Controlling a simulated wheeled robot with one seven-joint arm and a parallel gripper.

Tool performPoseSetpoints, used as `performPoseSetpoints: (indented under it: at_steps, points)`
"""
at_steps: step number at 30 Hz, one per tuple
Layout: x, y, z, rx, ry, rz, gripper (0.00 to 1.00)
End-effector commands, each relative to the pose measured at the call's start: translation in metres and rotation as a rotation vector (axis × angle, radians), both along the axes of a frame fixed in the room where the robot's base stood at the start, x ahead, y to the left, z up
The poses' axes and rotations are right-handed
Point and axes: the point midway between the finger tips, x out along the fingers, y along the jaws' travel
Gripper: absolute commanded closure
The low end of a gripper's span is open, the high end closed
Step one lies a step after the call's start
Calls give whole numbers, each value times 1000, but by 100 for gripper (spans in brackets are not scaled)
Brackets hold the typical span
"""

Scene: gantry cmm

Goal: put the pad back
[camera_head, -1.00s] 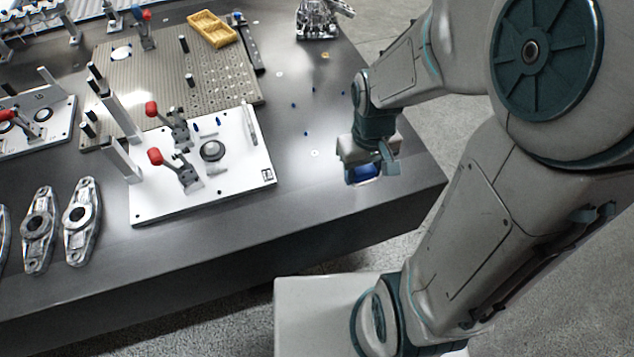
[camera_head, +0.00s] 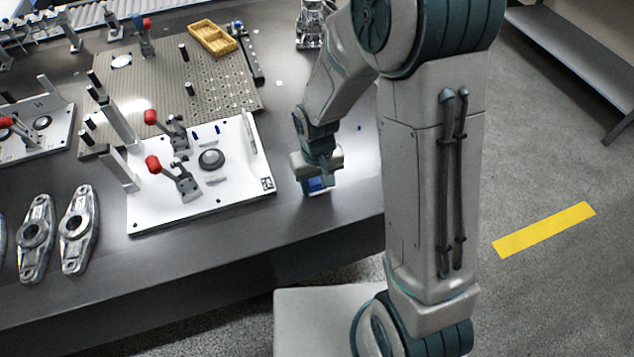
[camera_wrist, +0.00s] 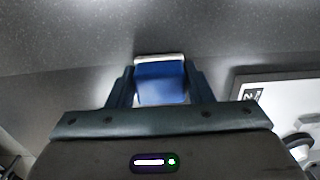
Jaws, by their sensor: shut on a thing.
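The pad is a small blue block with a pale edge. It shows at the end of my arm in the head view (camera_head: 317,184) and between the fingers in the wrist view (camera_wrist: 161,82). My gripper (camera_head: 316,181) is shut on the pad, over the dark table to the right of the white fixture plate. In the wrist view my gripper (camera_wrist: 160,90) has one finger on each side of the pad. I cannot tell whether the pad touches the table.
The white fixture plate (camera_head: 236,195) carries red-handled clamps (camera_head: 175,180) and a round dark puck (camera_head: 211,159). Metal arms (camera_head: 78,230) lie at left. A perforated plate (camera_head: 225,80) with a yellow tray (camera_head: 212,38) is behind. The table (camera_head: 260,235) has bare surface near its front edge.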

Motion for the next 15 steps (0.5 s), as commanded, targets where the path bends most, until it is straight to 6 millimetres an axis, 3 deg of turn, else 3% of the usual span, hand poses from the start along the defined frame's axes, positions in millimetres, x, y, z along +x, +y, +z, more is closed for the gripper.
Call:
performPoseSetpoints:
  at_steps: [14, 15]
  points:
    - [0, 0, -12, 0, -1, 0, 78]
    - [0, 0, -12, 0, -1, 0, 48]
